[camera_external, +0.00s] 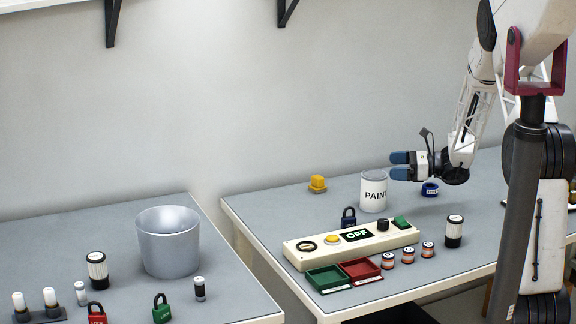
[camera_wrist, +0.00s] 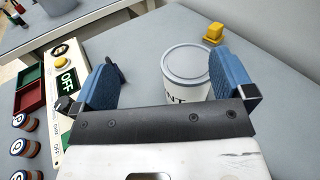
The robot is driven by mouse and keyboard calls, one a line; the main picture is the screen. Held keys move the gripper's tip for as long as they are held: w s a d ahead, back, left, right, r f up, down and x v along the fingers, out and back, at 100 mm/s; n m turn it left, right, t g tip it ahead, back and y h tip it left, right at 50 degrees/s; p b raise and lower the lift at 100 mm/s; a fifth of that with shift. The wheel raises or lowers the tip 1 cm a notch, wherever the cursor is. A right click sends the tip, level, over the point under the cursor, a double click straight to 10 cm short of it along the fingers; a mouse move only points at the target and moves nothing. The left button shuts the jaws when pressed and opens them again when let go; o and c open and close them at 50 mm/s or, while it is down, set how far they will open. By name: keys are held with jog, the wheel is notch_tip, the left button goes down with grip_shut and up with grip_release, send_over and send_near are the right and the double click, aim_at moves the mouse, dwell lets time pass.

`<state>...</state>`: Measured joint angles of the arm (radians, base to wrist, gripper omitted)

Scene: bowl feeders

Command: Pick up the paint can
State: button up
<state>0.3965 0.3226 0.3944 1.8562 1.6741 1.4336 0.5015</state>
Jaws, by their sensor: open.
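The paint can (camera_external: 373,192) is a white cylinder with dark lettering, upright on the right table behind the control panel. In the wrist view the paint can (camera_wrist: 187,78) shows its grey lid and stands ahead of my fingers, nearer the right finger, which covers part of its right side. My gripper (camera_external: 400,166) has blue fingertips and is level with the can's upper part, just to its right. In the wrist view my gripper (camera_wrist: 162,85) is open with nothing held between its fingers. I cannot tell whether a finger touches the can.
A control panel (camera_external: 350,243) reading OFF lies in front of the can. A dark padlock (camera_external: 348,219) and a blue roll (camera_external: 430,189) are close by. A yellow block (camera_external: 317,184) sits behind left. A metal bucket (camera_external: 168,243) stands on the left table, across a gap.

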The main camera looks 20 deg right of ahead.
aim_at(375, 192)
jog(key=shift+m+t, duration=0.8)
jog(key=shift+m, duration=0.1)
jog(key=w+d+f, duration=0.2)
jog(key=shift+d+f, duration=0.2)
jog(key=shift+d, duration=0.2)
notch_tip(375, 192, down, 8)
jog(key=shift+r, duration=0.1)
jog(key=shift+w+a, duration=0.1)
jog(key=shift+a, duration=0.15)
jog(key=shift+w+a, duration=0.2)
jog(key=shift+a, duration=0.1)
jog(key=shift+w+a, duration=0.1)
jog(key=shift+x, duration=2.95)
jog(key=shift+c, duration=0.5)
